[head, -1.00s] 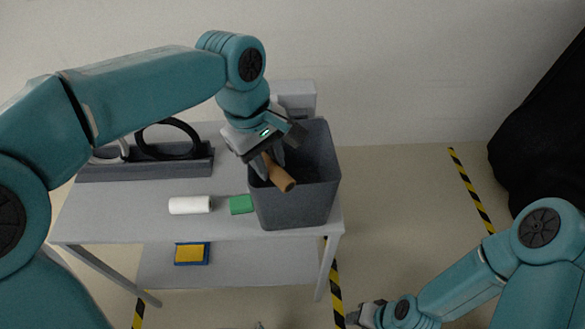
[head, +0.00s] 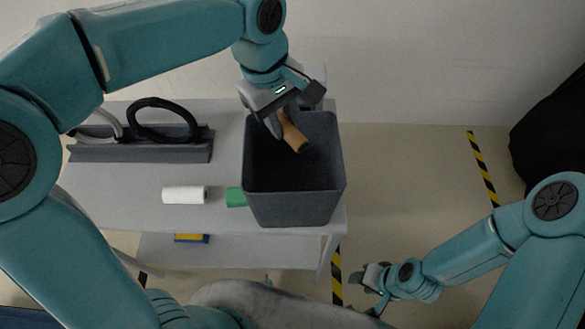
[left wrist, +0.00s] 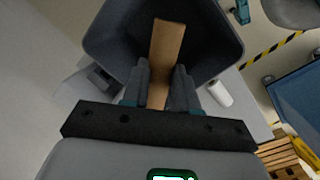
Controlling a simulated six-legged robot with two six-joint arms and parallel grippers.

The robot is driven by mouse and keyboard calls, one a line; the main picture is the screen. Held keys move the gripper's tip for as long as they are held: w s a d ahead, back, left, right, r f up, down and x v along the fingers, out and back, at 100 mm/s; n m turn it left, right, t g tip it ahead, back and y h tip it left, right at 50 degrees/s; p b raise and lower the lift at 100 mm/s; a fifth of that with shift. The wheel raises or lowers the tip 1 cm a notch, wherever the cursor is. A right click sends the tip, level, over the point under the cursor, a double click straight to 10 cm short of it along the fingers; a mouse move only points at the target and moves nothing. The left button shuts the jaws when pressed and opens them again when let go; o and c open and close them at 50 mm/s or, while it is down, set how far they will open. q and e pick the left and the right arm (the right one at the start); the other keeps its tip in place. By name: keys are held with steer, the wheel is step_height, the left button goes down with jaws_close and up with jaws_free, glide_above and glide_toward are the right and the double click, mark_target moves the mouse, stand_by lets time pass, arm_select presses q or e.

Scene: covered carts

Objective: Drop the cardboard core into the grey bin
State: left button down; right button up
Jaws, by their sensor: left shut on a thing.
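The cardboard core (head: 294,137) is a brown tube. My left gripper (head: 282,122) is shut on it and holds it over the open top of the grey bin (head: 296,208), toward the bin's back side. In the left wrist view the core (left wrist: 166,50) sits between the two fingers of my left gripper (left wrist: 160,82), with the inside of the bin (left wrist: 215,45) behind it. The bin stands on the right end of the grey table. My right gripper (head: 368,288) is low at the right, away from the bin; its fingers are too small to read.
A white roll (head: 184,195) and a green block (head: 236,197) lie left of the bin. A dark rack (head: 140,150) with black and grey rings stands at the back left. A blue and yellow item (head: 191,238) lies on the lower shelf.

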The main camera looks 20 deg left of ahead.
arm_select(q)
steer(key=shift+s+f+b, duration=0.3)
steer(key=shift+f, duration=0.05)
steer(key=f+b, duration=0.4)
steer(key=f, duration=0.1)
steer(key=shift+a, duration=0.2)
steer(key=c, duration=0.8)
jaws_free()
steer(key=shift+w+d, duration=0.1)
steer(key=a+r, duration=0.1)
steer(key=r, duration=0.4)
steer(key=a+r+p, duration=0.1)
steer(key=r, duration=0.4)
steer(key=s+r+p, duration=0.1)
steer(key=r, duration=0.5)
steer(key=shift+a, duration=0.4)
